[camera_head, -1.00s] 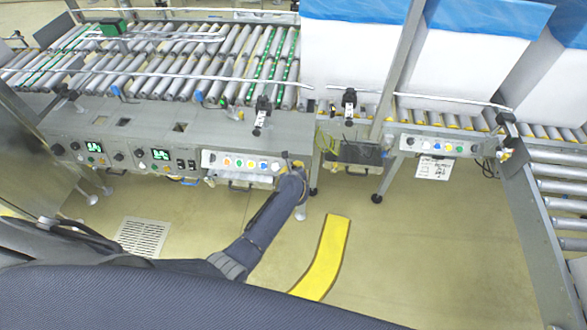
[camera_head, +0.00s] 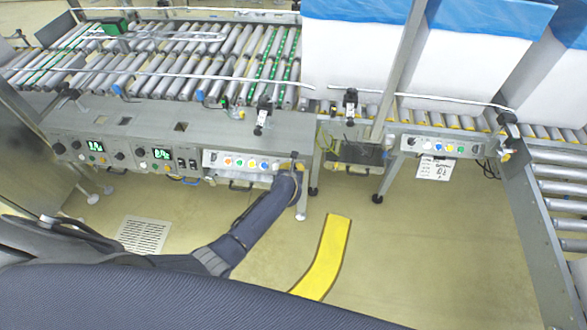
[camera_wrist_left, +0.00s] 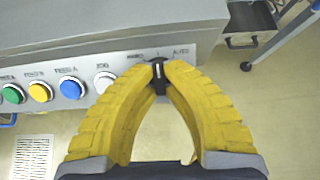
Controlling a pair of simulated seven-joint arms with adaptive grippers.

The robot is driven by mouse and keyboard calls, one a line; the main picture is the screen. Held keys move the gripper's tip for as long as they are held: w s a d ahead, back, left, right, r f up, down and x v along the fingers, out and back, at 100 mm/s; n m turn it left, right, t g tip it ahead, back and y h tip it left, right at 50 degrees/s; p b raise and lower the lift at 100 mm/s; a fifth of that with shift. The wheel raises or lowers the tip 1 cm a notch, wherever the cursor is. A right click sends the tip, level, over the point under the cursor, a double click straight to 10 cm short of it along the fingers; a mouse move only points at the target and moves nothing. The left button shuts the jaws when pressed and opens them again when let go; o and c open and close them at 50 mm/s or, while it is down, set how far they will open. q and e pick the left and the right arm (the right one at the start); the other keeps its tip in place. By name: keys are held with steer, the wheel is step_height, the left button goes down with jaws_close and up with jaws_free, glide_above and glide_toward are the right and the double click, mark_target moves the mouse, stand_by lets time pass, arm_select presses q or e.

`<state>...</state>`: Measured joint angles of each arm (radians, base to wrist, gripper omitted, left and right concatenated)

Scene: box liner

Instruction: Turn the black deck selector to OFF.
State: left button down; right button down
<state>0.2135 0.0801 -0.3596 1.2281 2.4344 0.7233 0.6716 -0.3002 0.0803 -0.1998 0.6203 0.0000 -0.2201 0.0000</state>
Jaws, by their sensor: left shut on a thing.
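The black deck selector (camera_wrist_left: 158,76) sits at the right end of the grey panel's button row in the left wrist view. It has a white pointer line, which stands close to upright in that picture. In the head view my left gripper (camera_head: 294,168) is at the right end of the panel, and my arm largely hides the fingers there. My right gripper is in neither view.
A white button (camera_wrist_left: 104,82), a blue button (camera_wrist_left: 71,88), a yellow button (camera_wrist_left: 40,92) and a green button (camera_wrist_left: 12,94) line the panel left of the selector. A second control panel (camera_head: 436,146) stands further right. The floor below is open, with yellow tape (camera_head: 322,260).

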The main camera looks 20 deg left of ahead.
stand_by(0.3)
arm_select(q)
steer(key=c, duration=1.5)
jaws_free()
steer(key=shift+v, duration=6)
